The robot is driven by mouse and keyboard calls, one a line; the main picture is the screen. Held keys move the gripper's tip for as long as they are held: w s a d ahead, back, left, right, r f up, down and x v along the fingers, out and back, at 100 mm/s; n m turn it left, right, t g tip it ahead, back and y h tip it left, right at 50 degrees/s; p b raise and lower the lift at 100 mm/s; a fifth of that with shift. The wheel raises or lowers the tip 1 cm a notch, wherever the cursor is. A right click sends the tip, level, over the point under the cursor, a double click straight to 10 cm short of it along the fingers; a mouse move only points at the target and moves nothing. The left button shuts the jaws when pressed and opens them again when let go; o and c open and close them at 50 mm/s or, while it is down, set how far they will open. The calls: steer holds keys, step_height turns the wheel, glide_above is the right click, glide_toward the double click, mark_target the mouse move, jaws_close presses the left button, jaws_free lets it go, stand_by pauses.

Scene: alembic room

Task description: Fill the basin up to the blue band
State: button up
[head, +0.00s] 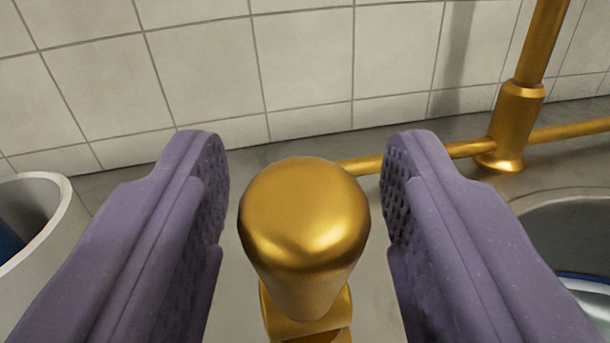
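My gripper (305,165) is open, with one purple finger on each side of a brass tap handle (305,225). There is a visible gap between the handle and each finger, so neither touches it. The handle has a rounded top and stands on a brass fitting on the grey counter. A brass pipe runs right from behind it to an upright brass pipe (518,122). The basin (545,200) is at the right edge, partly cut off and partly behind the right finger. A bit of blue band (590,278) shows inside it. The water level cannot be made out.
A white round container (52,200) with something blue inside stands at the left edge, partly behind the left finger. A white tiled wall (300,65) closes off the back. Bare grey counter (125,180) shows between the container and the wall.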

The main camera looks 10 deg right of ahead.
jaws_close()
steer(key=shift+w+r+g+p, duration=0.25)
steer(key=shift+r+g+p, duration=0.25)
steer(key=shift+p, duration=0.5)
steer(key=shift+w+r+g+p, duration=0.15)
steer(key=shift+w+g+p, duration=0.25)
steer(key=shift+p, duration=0.5)
steer(key=w+g+p, duration=0.1)
steer(key=p, duration=0.1)
steer(key=shift+n+g+p, duration=0.3)
steer(key=shift+g, duration=0.1)
steer(key=shift+w+f+g+y+p, duration=0.25)
steer(key=shift+f+g+y+p, duration=0.05)
steer(key=shift+f, duration=0.15)
steer(key=shift+o, duration=0.7)
jaws_free()
